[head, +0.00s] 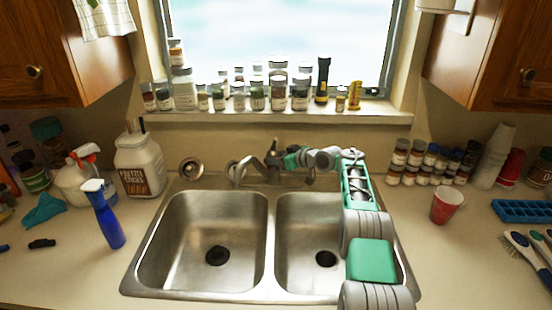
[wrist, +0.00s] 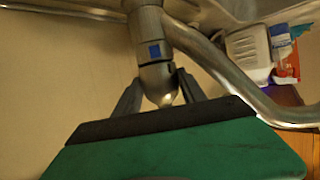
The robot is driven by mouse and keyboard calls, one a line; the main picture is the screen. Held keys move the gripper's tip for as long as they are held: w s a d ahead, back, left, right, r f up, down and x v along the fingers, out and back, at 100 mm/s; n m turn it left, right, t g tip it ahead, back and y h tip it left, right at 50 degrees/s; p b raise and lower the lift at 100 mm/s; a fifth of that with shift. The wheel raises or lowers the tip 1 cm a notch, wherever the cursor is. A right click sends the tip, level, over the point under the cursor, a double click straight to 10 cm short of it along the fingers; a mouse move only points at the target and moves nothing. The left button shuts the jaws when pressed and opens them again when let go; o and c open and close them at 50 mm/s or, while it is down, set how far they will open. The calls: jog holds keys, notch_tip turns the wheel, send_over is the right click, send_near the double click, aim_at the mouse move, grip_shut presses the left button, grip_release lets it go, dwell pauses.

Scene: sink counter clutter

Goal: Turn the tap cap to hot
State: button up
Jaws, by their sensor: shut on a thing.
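The metal tap cap (wrist: 150,25) with a small blue square mark shows at the top middle of the wrist view. In the head view the tap (head: 249,165) stands behind the double sink, with its spout bent toward the left basin. My gripper (wrist: 158,84) has one dark finger on each side of the rounded end of the cap and is shut on it. In the head view my gripper (head: 284,160) reaches the tap from the right and partly hides the cap. I see no red mark on the cap.
The double sink (head: 270,245) lies below the arm, both basins empty apart from drain pieces. A blue spray bottle (head: 107,222) and a white jug (head: 139,165) stand at left. A red cup (head: 446,205) stands at right. Several jars (head: 278,92) line the sill behind.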

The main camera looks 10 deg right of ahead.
jog(key=c, duration=0.5)
jog(key=b, duration=0.2)
jog(key=shift+f+m+t+b, duration=0.15)
jog(key=shift+m+t+b, duration=0.15)
jog(key=shift+b, duration=0.05)
jog(key=shift+h+b, duration=0.4)
jog(key=shift+b, duration=0.35)
jog(key=m+b, duration=0.1)
jog(key=b, duration=0.1)
jog(key=t+h+b, duration=0.1)
jog(key=b, duration=0.1)
jog(key=shift+s+a+f+m, duration=0.1)
jog(key=shift+a+m, duration=0.15)
jog(key=shift+m, duration=0.15)
jog(key=m+h+b, duration=0.1)
jog(key=h+b, duration=0.1)
jog(key=b, duration=0.1)
jog(key=shift+t, duration=0.3)
jog(key=shift+r+m+h, duration=0.3)
jog(key=shift+m, duration=0.2)
jog(key=shift+r, duration=0.1)
